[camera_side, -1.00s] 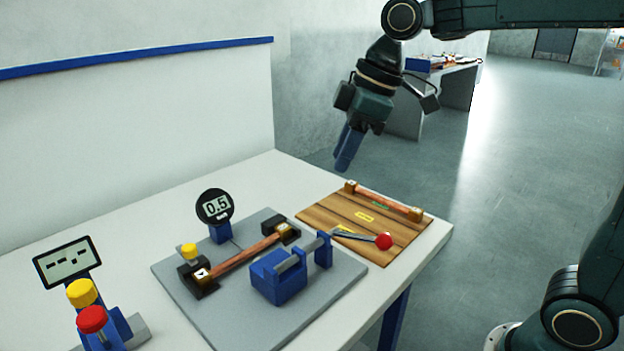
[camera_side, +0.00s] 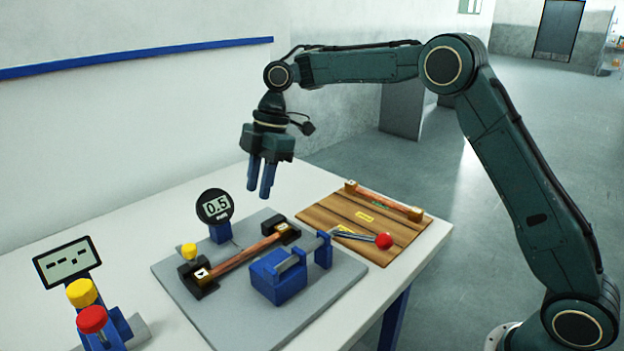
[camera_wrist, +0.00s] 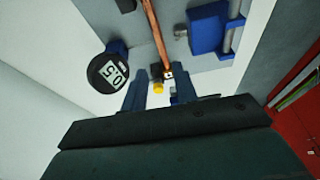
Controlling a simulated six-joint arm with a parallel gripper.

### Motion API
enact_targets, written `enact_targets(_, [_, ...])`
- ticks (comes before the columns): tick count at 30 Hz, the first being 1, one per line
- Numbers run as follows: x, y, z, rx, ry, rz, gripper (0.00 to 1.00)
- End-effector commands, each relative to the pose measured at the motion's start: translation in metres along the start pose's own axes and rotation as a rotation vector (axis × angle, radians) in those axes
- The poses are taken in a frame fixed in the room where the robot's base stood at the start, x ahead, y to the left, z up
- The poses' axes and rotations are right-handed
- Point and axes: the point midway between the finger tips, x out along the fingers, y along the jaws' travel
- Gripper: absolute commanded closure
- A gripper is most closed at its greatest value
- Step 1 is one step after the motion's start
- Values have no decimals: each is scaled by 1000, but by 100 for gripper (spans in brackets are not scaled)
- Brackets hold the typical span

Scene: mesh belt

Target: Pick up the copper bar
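A copper bar (camera_side: 245,254) lies across two dark end blocks on a grey plate (camera_side: 190,310). It also shows in the wrist view (camera_wrist: 154,35), running up from between my fingers. A second copper-coloured bar (camera_side: 385,200) lies along the far edge of a wooden board (camera_side: 350,220). My gripper (camera_side: 259,190) points down, open and empty, its two blue fingers apart. It hangs in the air above the plate's far side, clear of both bars. In the wrist view my gripper (camera_wrist: 161,80) has the near end of the first bar appearing between its fingertips.
A round gauge reading 0.5 (camera_side: 215,206) and a yellow knob (camera_side: 189,251) stand beside the first bar. A blue clamp block (camera_side: 278,278) sits in front. A red-knobbed lever (camera_side: 383,241) reaches over the board. A display (camera_side: 68,262) and a red button (camera_side: 92,319) stand at left.

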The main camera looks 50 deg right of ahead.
Motion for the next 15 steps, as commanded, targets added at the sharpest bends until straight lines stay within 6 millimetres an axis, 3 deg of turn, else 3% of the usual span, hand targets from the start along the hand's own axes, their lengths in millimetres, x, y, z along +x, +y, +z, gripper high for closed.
enact_targets(15, [15, 6, 1, -37, 2, -15, 71])
